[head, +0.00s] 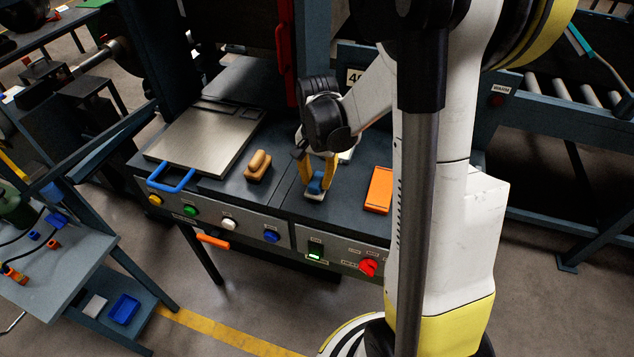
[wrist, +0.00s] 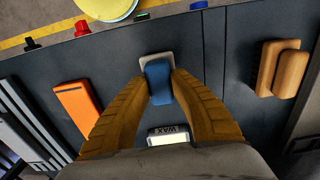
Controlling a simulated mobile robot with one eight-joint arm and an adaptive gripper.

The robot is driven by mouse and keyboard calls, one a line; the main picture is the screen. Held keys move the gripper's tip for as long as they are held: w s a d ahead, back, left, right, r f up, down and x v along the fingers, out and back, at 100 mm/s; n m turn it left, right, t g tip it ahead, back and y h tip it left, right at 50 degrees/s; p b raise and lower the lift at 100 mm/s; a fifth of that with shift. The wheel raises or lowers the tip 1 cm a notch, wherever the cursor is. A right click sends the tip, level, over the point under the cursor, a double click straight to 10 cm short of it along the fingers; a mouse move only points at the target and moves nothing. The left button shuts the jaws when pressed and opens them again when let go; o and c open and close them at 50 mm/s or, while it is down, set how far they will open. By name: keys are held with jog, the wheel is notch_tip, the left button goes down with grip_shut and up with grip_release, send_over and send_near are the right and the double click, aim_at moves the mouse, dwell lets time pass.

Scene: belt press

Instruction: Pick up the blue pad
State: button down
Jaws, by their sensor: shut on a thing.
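The blue pad (wrist: 158,82) is between the fingertips of my gripper (wrist: 160,84) in the wrist view, with a pale grey base showing around its far end. In the head view the blue pad (head: 315,186) shows small at the tips of the yellow fingers of my gripper (head: 317,182), close to the dark bench top. The fingers are shut on the pad from both sides. I cannot tell whether the base rests on the bench or is lifted slightly.
A metal plate with a blue handle (head: 171,178) is at the left. A small white labelled block (wrist: 168,136) is near my gripper. Buttons and a red knob (head: 368,267) line the front panel.

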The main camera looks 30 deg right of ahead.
aim_at(321, 179)
jog(key=r, duration=0.2)
jog(key=r+p, duration=0.1)
jog(key=shift+s+d+r, duration=0.15)
jog(key=shift+s+d, duration=0.15)
jog(key=shift+s, duration=0.1)
jog(key=s+d+r+p, duration=0.2)
jog(key=s+d+r, duration=0.4)
jog(key=s, duration=0.2)
jog(key=shift+s+d, duration=0.25)
dwell(1.1)
